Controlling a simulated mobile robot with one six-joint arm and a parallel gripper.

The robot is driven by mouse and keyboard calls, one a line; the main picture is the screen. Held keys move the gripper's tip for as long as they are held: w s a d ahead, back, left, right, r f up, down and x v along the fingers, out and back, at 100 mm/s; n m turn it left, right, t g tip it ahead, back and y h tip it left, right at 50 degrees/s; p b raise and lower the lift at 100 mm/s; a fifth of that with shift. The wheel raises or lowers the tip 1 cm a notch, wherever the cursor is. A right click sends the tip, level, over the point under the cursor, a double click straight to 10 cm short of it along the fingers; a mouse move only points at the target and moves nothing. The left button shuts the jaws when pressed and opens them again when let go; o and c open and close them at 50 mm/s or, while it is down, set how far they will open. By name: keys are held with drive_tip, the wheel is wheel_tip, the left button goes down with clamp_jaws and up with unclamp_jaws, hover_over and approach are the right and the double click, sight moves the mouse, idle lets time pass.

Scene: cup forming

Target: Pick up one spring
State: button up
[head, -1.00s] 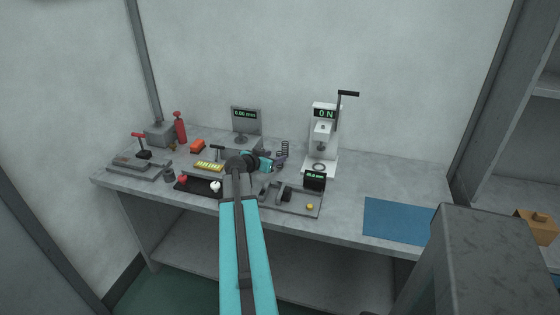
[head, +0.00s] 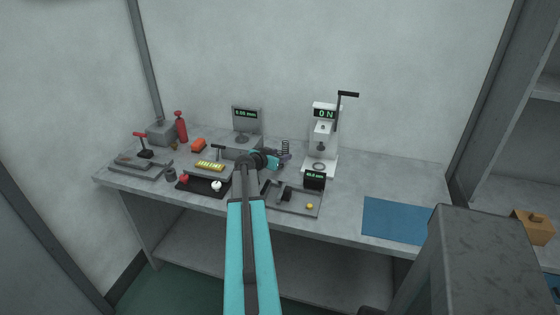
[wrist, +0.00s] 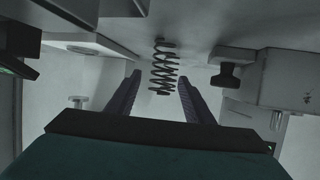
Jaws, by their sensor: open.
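A dark coil spring (head: 285,147) stands on the bench between the grey display unit and the white press. In the wrist view the spring (wrist: 163,68) appears between the two dark fingers, near and just past their tips. My gripper (head: 284,156) is at the spring in the head view, and it also shows in the wrist view (wrist: 160,82). Its fingers are open, with a gap to the spring on each side. I cannot tell how far the spring lies between the fingertips. The spring's lower part is partly hidden by the gripper in the head view.
The white press (head: 321,140) with a lever stands right of the spring. The grey display unit (head: 246,124) stands to its left. A blue mat (head: 395,220) lies on the open right side.

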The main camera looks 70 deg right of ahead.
sight(280, 153)
drive_tip(key=c, duration=1.1)
drive_tip(key=shift+r, duration=0.15)
wheel_tip(280, 153, up, 9)
drive_tip(key=shift+f+b, duration=0.1)
drive_tip(key=shift+b, duration=0.95)
drive_tip(key=shift+r, duration=0.45)
